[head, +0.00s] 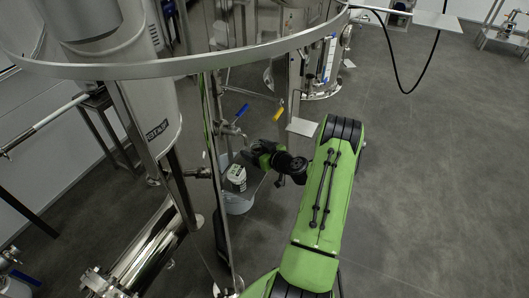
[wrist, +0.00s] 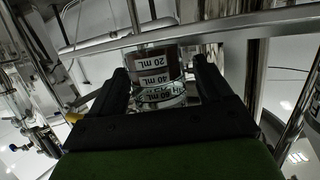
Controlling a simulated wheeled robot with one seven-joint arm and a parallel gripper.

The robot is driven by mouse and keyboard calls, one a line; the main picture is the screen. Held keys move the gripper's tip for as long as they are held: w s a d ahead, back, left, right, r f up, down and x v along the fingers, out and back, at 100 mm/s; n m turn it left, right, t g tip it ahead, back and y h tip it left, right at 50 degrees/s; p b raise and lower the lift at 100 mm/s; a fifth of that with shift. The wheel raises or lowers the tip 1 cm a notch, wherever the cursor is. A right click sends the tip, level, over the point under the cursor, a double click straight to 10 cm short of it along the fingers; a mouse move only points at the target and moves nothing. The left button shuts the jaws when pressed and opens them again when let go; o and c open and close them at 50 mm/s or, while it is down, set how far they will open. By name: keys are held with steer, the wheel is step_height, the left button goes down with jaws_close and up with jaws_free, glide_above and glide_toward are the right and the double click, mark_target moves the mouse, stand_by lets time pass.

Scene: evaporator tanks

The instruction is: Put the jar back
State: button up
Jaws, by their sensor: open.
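The jar (wrist: 153,75) is a clear vessel with printed 20, 40 and 60 mL marks, upside down in the wrist view. It shows between the two dark fingers of my gripper (wrist: 163,82), with a gap at its left side. The fingers are apart; whether either touches the jar I cannot tell. In the head view my dark and green gripper (head: 252,158) reaches left among the steel frames. A small pale object (head: 235,178) with dark marks shows just below it; I cannot tell whether it is the jar.
A steel rail (wrist: 230,27) crosses behind the jar in the wrist view. Valves with a blue handle (head: 242,111) and a yellow handle (head: 279,114) are close to my gripper. A pale rounded container (head: 239,205) stands below. The floor (head: 440,170) to the right is clear.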

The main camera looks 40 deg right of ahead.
steer(key=v, duration=1.1)
steer(key=shift+s, duration=0.15)
